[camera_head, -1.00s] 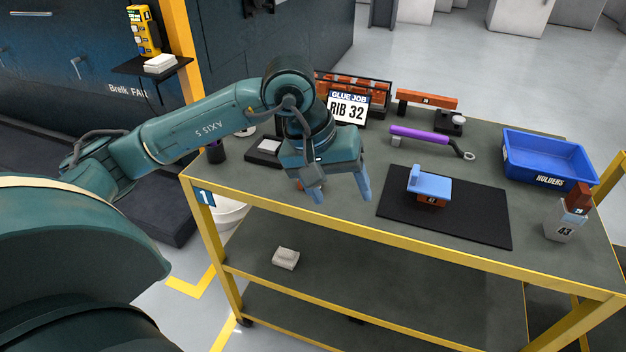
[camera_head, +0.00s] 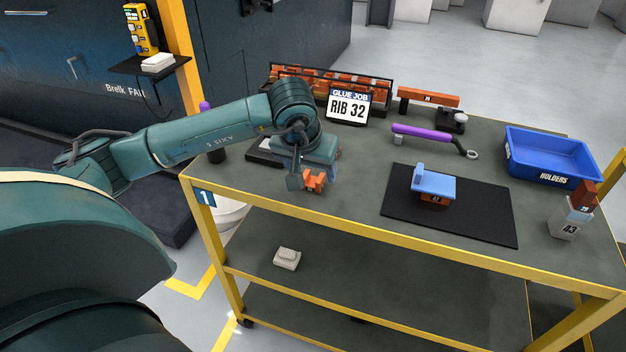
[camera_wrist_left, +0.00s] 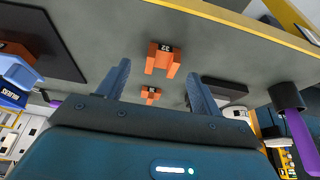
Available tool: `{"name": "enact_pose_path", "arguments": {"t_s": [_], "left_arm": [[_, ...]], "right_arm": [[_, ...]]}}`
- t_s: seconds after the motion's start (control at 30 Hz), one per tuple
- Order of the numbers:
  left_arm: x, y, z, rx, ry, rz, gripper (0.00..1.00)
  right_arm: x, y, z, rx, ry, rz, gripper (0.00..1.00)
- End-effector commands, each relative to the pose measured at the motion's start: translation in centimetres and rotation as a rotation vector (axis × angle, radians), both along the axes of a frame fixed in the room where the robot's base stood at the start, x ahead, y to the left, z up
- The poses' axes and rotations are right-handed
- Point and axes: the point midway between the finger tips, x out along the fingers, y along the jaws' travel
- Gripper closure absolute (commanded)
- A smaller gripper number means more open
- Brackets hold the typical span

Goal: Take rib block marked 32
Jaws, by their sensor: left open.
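An orange rib block (camera_head: 314,182) stands on the table's left part, just by my left gripper (camera_head: 304,176). In the left wrist view the same block (camera_wrist_left: 162,58) shows two legs and a dark label that looks like 32. My left gripper (camera_wrist_left: 157,78) is open there, its blue fingers apart, with the block between and beyond the fingertips and not held. A second, smaller-looking orange block (camera_wrist_left: 151,94) shows farther off between the fingers. The sign (camera_head: 347,107) reads "GLUE JOB RIB 32". My right gripper is out of view.
A rack of orange blocks (camera_head: 290,86) stands behind my arm. A black mat (camera_head: 480,217) holds a blue-topped orange piece (camera_head: 433,185).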

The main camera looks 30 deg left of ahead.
Motion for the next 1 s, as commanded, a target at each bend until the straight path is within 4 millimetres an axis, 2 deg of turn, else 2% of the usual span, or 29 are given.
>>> {"name": "enact_pose_path", "arguments": {"t_s": [0.1,0.2,0.47,1.0], "left_arm": [[0.7,0.4,-1.8,-0.002,0.005,0.001,0.35],[1.1,0.5,-2.6,-0.001,0.003,0.001,0.35],[1.2,0.5,-3.0,-0.001,0.000,0.000,0.35],[1.2,0.6,-2.9,0.000,0.000,0.001,0.77]], "right_arm": [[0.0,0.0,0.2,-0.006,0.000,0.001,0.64],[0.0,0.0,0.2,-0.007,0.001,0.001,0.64],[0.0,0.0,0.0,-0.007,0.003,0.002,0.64],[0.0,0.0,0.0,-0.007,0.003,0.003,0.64]]}}
